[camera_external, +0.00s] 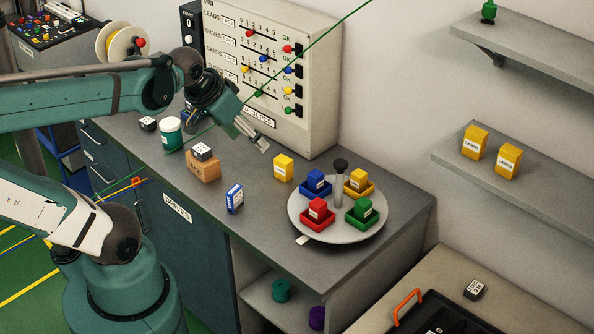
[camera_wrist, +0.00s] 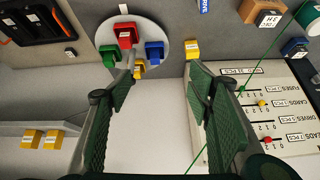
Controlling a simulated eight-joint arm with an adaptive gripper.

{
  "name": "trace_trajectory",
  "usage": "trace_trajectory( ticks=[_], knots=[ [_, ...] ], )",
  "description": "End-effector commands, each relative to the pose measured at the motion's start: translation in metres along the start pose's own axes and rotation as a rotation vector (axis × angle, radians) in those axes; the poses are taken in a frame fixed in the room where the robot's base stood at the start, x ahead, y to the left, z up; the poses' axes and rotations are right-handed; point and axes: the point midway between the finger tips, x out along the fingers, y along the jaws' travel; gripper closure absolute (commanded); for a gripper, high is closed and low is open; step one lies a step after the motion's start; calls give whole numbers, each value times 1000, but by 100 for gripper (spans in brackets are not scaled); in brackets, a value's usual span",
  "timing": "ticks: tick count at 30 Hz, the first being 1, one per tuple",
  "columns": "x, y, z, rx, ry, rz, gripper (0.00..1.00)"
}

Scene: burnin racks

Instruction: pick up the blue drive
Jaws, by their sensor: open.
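The blue drive (camera_external: 234,198) is a small upright blue-and-white box on the grey counter, left of the round turntable. Its blue side with white lettering shows at the top edge of the wrist view (camera_wrist: 204,5), partly cut off. My gripper (camera_external: 255,138) is open and empty, above the back of the counter near the panel, behind and above the drive. In the wrist view its two fingers (camera_wrist: 163,78) are spread with nothing between them.
A turntable (camera_external: 304,225) holds red, blue, green and yellow blocks in trays. A yellow block (camera_external: 283,168) and a cardboard box (camera_external: 203,168) with a dark cube on top stand near the drive. The counting panel (camera_external: 262,70) rises behind. A green line crosses the view near my gripper.

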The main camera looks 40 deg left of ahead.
Motion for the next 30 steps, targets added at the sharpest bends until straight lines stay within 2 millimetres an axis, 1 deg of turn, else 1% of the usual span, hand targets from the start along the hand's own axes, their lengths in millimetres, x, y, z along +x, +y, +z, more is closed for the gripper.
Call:
trace_trajectory(
  ticks=[14, 30],
  knots=[
    [51, -33, 11, 256, -142, 59, 49],
    [110, -73, 32, 559, -242, 219, 49]
  ],
)
